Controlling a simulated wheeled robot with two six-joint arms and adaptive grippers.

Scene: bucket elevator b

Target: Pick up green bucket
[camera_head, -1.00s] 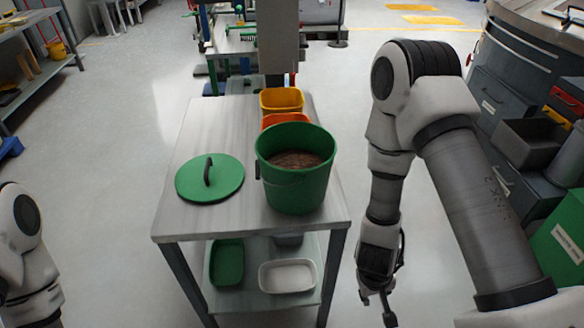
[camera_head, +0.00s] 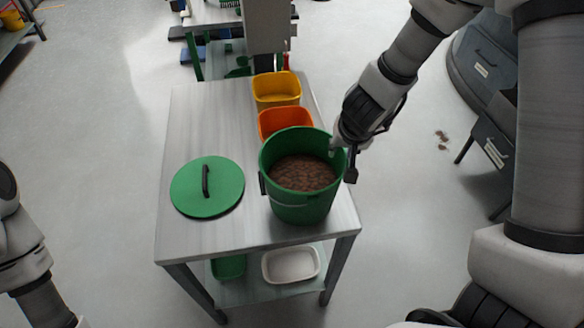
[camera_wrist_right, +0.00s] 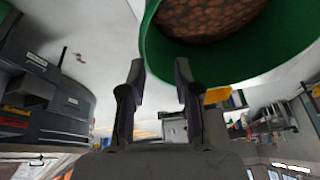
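The green bucket (camera_head: 300,190) stands upright on the near right part of the table, open on top and filled with brown lumps. My right gripper (camera_head: 343,163) is at the bucket's right rim in the head view. In the right wrist view the two fingers of the right gripper (camera_wrist_right: 160,75) are apart, with the edge of the green bucket (camera_wrist_right: 225,65) close beyond the fingertips. I cannot tell whether they touch it. Of my left arm only links show at the lower left; its gripper is out of view.
The table (camera_head: 205,125) also bears a round green lid (camera_head: 225,190) left of the bucket, and an orange bin (camera_head: 285,120) and a yellow bin (camera_head: 277,90) behind it. A white tray (camera_head: 291,264) sits on the lower shelf. Drawer cabinets (camera_head: 485,65) stand at the right.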

